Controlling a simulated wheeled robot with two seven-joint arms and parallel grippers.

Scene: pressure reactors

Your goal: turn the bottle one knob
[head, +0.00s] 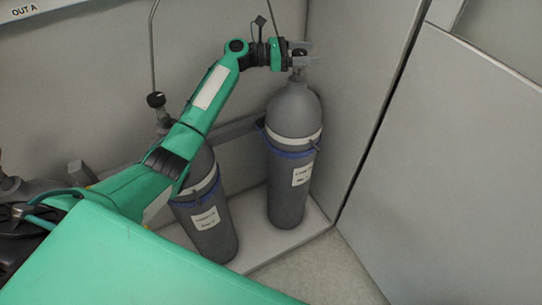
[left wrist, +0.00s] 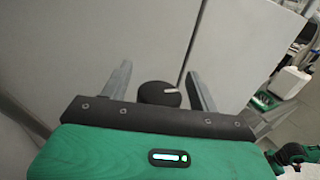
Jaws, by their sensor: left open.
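Two grey gas bottles stand upright, a left bottle (head: 217,229) and a right bottle (head: 289,196). Both have white labels, too small to read surely, so I cannot tell which is bottle one. My left gripper (head: 304,53) is open at the top of the right bottle. In the left wrist view, a round black knob (left wrist: 159,94) with a white mark sits between the spread fingers of my left gripper (left wrist: 158,70). Gaps show on both sides of it. Another black knob (head: 155,99) shows above the left bottle. My right gripper is not in view.
The bottles stand on a pale base (head: 300,238) with blue straps around them, against a grey wall. A grey panel (head: 450,170) rises close on the right. Thin pipes run up behind my left arm. A white container (left wrist: 290,82) shows far off.

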